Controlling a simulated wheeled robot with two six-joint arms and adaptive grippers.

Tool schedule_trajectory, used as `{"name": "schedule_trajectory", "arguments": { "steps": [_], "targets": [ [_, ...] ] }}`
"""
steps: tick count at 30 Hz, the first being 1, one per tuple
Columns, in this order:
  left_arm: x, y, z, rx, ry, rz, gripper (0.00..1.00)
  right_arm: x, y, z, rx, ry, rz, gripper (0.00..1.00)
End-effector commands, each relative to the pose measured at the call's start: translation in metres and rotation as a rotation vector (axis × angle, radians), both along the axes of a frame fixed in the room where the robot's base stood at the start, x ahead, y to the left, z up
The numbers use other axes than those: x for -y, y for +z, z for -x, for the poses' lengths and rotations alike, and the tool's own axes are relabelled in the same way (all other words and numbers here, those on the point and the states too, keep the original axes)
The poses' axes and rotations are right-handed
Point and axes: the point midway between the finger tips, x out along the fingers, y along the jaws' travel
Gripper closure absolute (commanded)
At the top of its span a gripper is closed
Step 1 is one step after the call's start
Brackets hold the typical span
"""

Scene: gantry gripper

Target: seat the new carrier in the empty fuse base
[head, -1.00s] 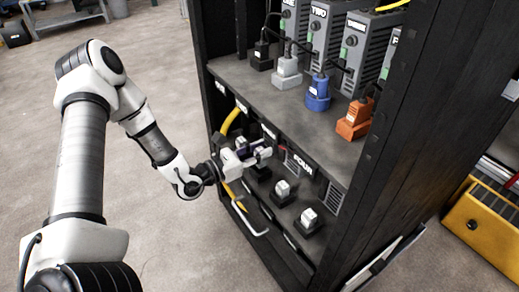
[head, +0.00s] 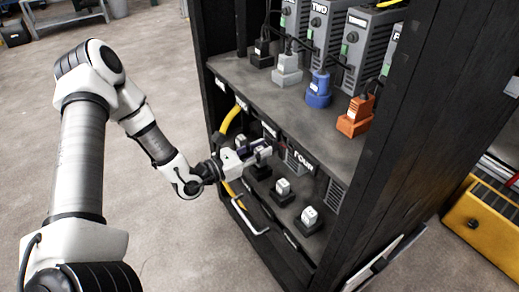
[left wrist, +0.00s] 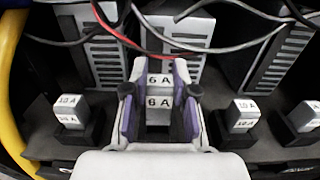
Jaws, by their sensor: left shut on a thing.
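My left gripper (head: 262,153) reaches into the lower shelf of the black cabinet. It is shut on a white carrier marked 6 A (left wrist: 159,91), which stands between its purple-padded fingers in the left wrist view. A black fuse base (head: 260,171) shows just below the gripper. The fingers hide the carrier's lower end, so I cannot tell whether it is in the base or above it. Other white carriers (head: 283,187) (head: 309,215) sit in black bases to the right. A carrier marked 10 A (left wrist: 70,110) sits in a base to the left. My right gripper is not in view.
Grey vented units (left wrist: 102,50) stand behind the bases, with black and red cables (left wrist: 125,30) hanging across. A yellow hose (left wrist: 12,95) runs down the left side. The upper shelf (head: 285,108) is close above my gripper and holds coloured plugs. The front opening is clear.

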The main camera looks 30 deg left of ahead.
Motion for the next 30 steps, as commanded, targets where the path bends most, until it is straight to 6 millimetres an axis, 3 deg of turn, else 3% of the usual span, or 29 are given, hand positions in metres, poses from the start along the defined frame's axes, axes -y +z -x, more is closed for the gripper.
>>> {"name": "schedule_trajectory", "arguments": {
  "steps": [30],
  "targets": [
    [0.0, -0.0031, 0.0001, 0.0, 0.0, 0.0, 1.0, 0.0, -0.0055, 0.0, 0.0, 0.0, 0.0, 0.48]
  ]
}}
